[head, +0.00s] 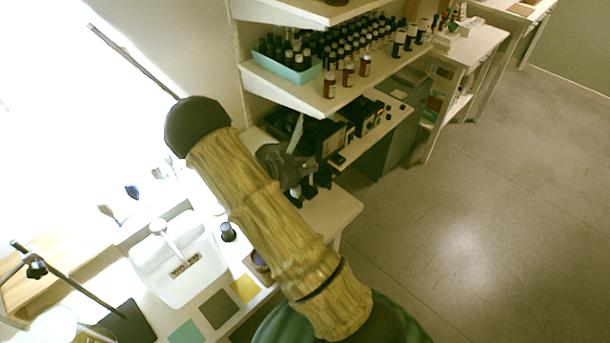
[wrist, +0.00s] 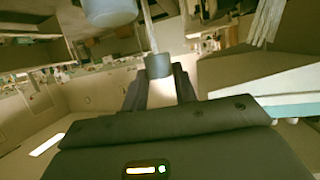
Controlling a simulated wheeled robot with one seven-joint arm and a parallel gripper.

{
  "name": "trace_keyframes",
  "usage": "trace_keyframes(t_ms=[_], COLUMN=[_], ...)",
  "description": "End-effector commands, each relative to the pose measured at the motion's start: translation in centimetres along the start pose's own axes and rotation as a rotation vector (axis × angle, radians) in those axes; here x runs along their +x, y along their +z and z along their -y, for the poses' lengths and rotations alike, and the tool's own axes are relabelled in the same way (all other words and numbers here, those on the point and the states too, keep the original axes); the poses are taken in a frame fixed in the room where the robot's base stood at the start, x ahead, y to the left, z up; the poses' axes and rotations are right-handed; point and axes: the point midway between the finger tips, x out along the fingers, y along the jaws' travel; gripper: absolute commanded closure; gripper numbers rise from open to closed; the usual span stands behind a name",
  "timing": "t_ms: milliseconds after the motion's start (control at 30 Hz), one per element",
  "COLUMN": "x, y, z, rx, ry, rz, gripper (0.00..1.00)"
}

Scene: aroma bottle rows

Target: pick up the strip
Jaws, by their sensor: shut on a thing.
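A narrow pale strip (head: 296,132) stands up at a slant from my gripper (head: 292,172) in the head view. In the wrist view a thin pale strip (wrist: 149,28) rises from the dark fingertips of my gripper (wrist: 159,67). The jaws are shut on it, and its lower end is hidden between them. My gripper is near the lower shelf, at the far end of my arm, with dark bottles (head: 323,178) close behind it in the picture. I cannot tell whether the strip touches anything else.
The upper shelf (head: 282,92) holds a blue tray (head: 287,68) of bottles, rows of dark bottles and several amber ones. Dark boxes (head: 330,136) stand on the shelf below. A white container (head: 178,262) stands on the bench at left. The floor (head: 500,200) at right is clear.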

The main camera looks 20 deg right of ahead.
Motion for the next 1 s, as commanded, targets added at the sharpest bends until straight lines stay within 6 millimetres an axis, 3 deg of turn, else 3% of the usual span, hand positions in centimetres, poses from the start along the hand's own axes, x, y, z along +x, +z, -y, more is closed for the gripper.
trace_keyframes(t_ms=[300, 500, 700, 1000], x=[-2.6, -3.9, -4.3, -4.3], y=[-7.3, -10.6, -11.8, -11.8], z=[0.0, 0.0, 0.0, 0.0], rx=[0.008, 0.004, 0.001, 0.0], ry=[-0.001, 0.0, 0.001, 0.001], rz=[0.001, -0.001, 0.0, -0.001], gripper=[0.87, 0.87, 0.87, 0.87])
